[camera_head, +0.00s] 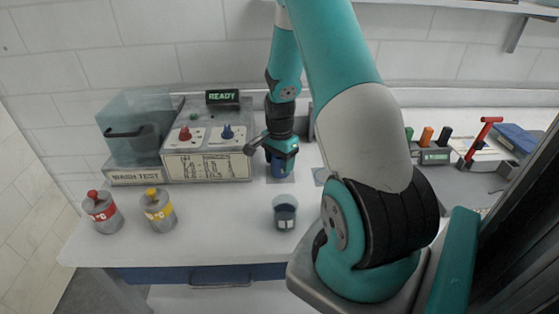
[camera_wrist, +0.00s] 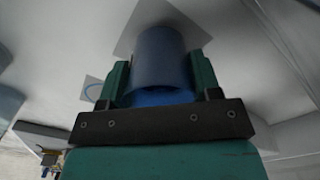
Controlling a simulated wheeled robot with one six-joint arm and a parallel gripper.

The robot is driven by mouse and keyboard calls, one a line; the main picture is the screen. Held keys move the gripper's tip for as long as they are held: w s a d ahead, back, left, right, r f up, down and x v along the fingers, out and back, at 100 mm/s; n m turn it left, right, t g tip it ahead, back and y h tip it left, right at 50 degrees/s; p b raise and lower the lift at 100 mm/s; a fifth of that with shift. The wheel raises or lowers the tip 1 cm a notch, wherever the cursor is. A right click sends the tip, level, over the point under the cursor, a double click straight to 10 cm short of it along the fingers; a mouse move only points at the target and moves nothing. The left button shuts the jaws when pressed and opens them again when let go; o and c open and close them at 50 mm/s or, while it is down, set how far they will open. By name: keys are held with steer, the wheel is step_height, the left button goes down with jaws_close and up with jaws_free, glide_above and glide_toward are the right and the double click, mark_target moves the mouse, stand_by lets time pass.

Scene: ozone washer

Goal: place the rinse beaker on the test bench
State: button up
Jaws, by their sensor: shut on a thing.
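My gripper (camera_head: 280,146) is shut on a blue beaker (camera_head: 285,165) at the middle of the white bench (camera_head: 235,222). In the wrist view the blue beaker (camera_wrist: 158,55) sits between both green fingers, over a grey square mark (camera_wrist: 190,32). I cannot tell whether its base touches the bench. A second beaker (camera_head: 285,214), clear with dark blue contents and a pale label, stands nearer the front edge. I cannot tell from labels which one is the rinse beaker.
The washer (camera_head: 207,165) with its READY display (camera_head: 222,97) stands left of my gripper. Red-capped (camera_head: 101,214) and yellow-capped (camera_head: 158,210) bottles stand at the front left. A red-handled tool (camera_head: 482,140) is at the right. Clear bench lies between the yellow-capped bottle and the clear beaker.

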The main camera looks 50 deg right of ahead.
steer(key=shift+f, duration=0.25)
steer(key=o, duration=1.1)
step_height(320, 180, up, 12)
steer(key=b, duration=0.2)
steer(key=w+a+r+n+t+y, duration=0.1)
steer(key=a+r+n, duration=0.3)
steer(key=a, duration=0.5)
steer(key=a+r+n, duration=0.2)
steer(key=a+n, duration=0.3)
steer(key=a, duration=0.4)
steer(key=s+a+r+n+y, duration=0.1)
steer(key=s+a+n, duration=0.4)
steer(key=a, duration=0.2)
steer(key=s+a+r+n+y, duration=0.1)
steer(key=s+a+r+n, duration=0.1)
steer(key=s+a+n, duration=0.4)
steer(key=s+a+r+n+g+y, duration=0.1)
steer(key=s+a+r+n, duration=0.1)
steer(key=s+a+n, duration=0.3)
steer(key=shift+s+a+r+n, duration=0.15)
steer(key=shift+a+n, duration=0.35)
steer(key=shift+a, duration=0.8)
